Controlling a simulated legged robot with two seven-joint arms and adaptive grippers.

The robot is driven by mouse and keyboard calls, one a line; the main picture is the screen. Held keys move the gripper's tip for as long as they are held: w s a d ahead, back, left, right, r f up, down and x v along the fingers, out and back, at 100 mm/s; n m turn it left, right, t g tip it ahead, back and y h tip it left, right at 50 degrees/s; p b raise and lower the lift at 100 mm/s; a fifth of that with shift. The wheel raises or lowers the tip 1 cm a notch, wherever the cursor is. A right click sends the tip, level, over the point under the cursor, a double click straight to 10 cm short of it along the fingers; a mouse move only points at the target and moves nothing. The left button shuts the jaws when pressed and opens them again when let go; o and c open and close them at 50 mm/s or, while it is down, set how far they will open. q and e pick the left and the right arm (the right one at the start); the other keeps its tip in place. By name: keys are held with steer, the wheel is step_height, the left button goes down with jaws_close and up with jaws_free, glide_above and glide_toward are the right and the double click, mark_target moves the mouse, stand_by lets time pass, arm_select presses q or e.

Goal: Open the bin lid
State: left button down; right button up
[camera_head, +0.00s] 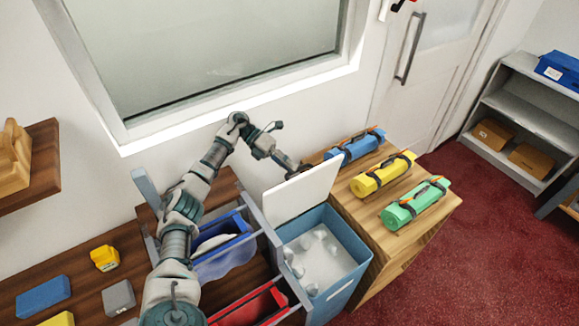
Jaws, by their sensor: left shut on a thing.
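The blue bin (349,287) stands at the centre right with its white lid (300,193) raised steeply at the back. The inside shows pale, rounded lumps on a light surface. My left arm reaches up from the bottom of the view and bends right behind the lid. My left gripper (299,171) is at the lid's upper edge and shut on it; the fingertips are small and partly hidden. My right gripper is not in view.
Blue, yellow (382,175) and green (415,204) rolls lie on a wooden cabinet right of the bin. Blue (222,243) and red (252,308) open bins stand to its left. A window (210,50) is behind; red carpet (475,235) is clear at right.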

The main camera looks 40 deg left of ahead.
arm_select(q)
steer(key=c, duration=1.2)
jaws_free()
step_height(320, 180, down, 2)
steer(key=shift+s+d, duration=0.1)
steer(key=shift+s, duration=0.05)
steer(key=shift+w+a, duration=0.25)
steer(key=shift+a, duration=0.1)
steer(key=shift+d+r, duration=0.15)
steer(key=shift+r, duration=0.1)
step_height(320, 180, up, 10)
steer(key=shift+w+f, duration=0.1)
